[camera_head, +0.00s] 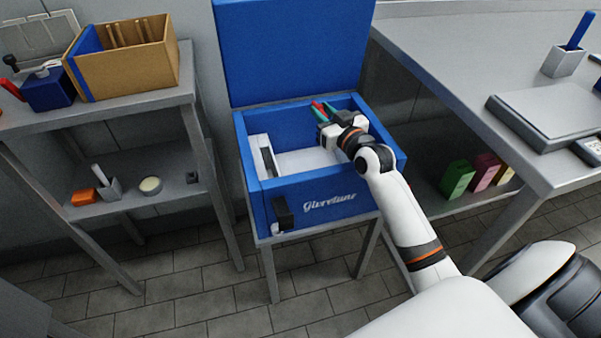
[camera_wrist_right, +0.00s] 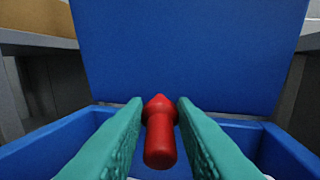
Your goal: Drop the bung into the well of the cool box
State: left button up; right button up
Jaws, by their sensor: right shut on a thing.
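The cool box (camera_head: 330,199) is blue with a white inside, and its lid (camera_head: 295,50) stands open at the back. It sits on a small grey stand. My right gripper (camera_head: 321,112) reaches over the box opening with its green fingers pointing to the back. It is shut on the red bung (camera_head: 318,105), which also shows between the green fingertips in the right wrist view (camera_wrist_right: 160,132). The bung is above the well (camera_head: 305,160), towards the back of the opening. My left gripper is not in view.
A shelf unit at left holds a wooden box (camera_head: 125,70) and a dark blue box (camera_head: 48,90). A grey bench (camera_head: 440,60) at right carries a flat device (camera_head: 545,110). The raised lid blocks the back of the box.

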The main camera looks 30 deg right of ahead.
jog(key=o, duration=0.8)
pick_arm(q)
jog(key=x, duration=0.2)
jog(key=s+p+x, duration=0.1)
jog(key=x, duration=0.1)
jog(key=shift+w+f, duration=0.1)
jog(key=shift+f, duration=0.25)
pick_arm(e)
jog(key=s, duration=1.2)
